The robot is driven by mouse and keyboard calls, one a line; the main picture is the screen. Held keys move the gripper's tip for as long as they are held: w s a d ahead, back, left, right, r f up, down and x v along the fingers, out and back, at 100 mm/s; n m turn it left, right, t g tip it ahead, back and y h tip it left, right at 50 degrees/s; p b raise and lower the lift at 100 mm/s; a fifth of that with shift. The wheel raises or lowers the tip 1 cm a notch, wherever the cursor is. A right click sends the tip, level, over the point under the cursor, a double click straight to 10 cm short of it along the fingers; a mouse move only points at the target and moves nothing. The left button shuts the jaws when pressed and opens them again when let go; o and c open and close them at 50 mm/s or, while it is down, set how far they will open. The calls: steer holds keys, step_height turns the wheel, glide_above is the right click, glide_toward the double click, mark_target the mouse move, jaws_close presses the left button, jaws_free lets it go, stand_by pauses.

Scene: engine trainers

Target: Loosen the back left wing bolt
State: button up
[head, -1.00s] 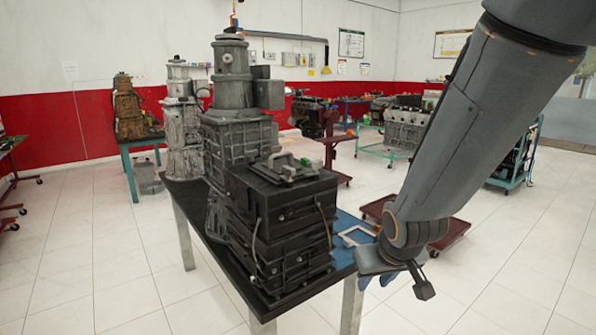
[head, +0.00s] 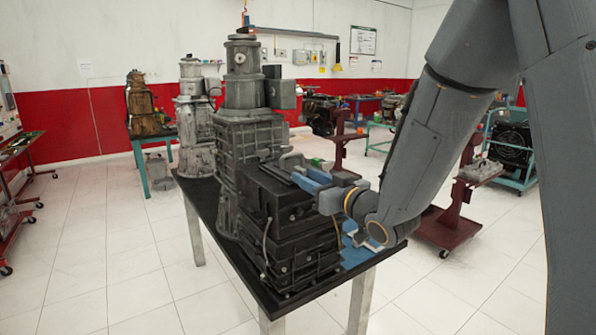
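The black engine unit (head: 292,225) stands on the dark-topped table, with a grey bracket-like fitting (head: 291,158) on its top. My gripper (head: 303,180), with blue fingers, reaches in from the right at the top of this unit, beside the fitting. The fingers and wrist cover part of the top. I cannot tell whether the fingers touch anything or how far apart they are. The wing bolts are too small or hidden to make out, including the back left one.
A tall grey gearbox-like unit (head: 246,125) stands right behind the black unit, with a whitish unit (head: 195,125) farther back. The table edge (head: 232,268) runs along the front left. A dark red stand (head: 452,215) is at the right.

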mark_target(305, 175)
steer(key=p+x, duration=0.1)
steer(key=x, duration=0.4)
jaws_close()
